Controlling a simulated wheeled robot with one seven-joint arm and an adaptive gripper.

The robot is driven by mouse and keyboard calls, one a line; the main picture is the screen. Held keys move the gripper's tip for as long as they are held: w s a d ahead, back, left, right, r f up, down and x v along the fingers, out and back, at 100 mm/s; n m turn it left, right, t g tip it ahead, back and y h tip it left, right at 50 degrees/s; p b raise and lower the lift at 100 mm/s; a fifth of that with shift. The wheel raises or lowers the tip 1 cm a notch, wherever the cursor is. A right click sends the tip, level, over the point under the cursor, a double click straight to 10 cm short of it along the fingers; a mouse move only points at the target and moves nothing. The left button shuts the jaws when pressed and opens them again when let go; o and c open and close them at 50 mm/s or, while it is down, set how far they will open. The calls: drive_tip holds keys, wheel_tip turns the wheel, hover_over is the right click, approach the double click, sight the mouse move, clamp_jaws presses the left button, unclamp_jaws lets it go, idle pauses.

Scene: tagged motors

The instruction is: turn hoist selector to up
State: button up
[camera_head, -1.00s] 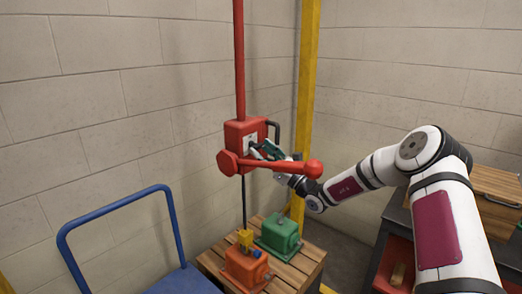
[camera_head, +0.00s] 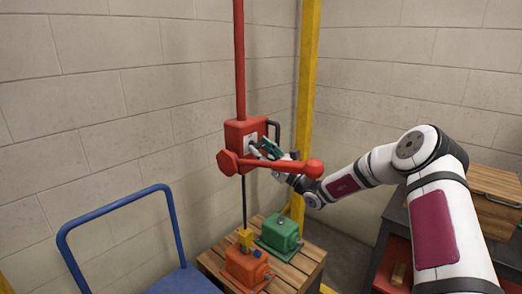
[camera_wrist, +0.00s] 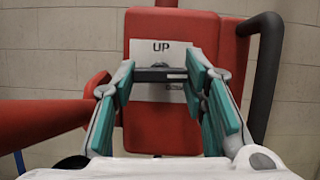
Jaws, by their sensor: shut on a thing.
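The hoist selector (camera_wrist: 161,74) is a dark bar on a white plate (camera_wrist: 148,47) on the front of the red hoist box (camera_head: 237,131). The plate reads "UP" above the bar; a lower label is partly covered. The bar lies about level across the wrist view, between the teal-padded fingers of my gripper (camera_wrist: 163,76). The fingers are shut on its two ends. In the head view my gripper (camera_head: 262,147) reaches the box from the right, and the selector itself is too small to make out.
A red lever with a round end (camera_head: 314,168) sticks out below my gripper, close to my wrist. A dark handle (camera_head: 273,130) is on the box's right side. Below, a green motor (camera_head: 281,232) and an orange motor (camera_head: 245,267) sit on a wooden pallet (camera_head: 310,262). A blue cart (camera_head: 120,205) stands left.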

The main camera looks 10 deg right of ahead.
drive_tip(key=n+g+y+b, duration=0.1)
drive_tip(key=n, duration=0.3)
drive_tip(key=n+g+y+b, duration=0.1)
drive_tip(key=n+g, duration=0.1)
drive_tip(key=n, duration=0.2)
drive_tip(key=n+g+y+b, duration=0.1)
drive_tip(key=n+g, duration=0.1)
drive_tip(key=n, duration=0.2)
drive_tip(key=shift+w+d+n, duration=0.15)
drive_tip(key=shift+d+n, duration=0.05)
drive_tip(key=shift+n, duration=0.2)
drive_tip(key=shift+r+n+g+h+b, duration=0.1)
drive_tip(key=shift+n+g+h+b, duration=0.45)
drive_tip(key=shift+n, duration=1.65)
drive_tip(key=shift+r+n+g+h+b, duration=0.15)
drive_tip(key=shift+n+g+b, duration=0.8)
drive_tip(key=shift+n, duration=1.25)
drive_tip(key=shift+g, duration=0.3)
drive_tip(key=o, duration=0.9)
drive_tip(key=v, duration=1.2)
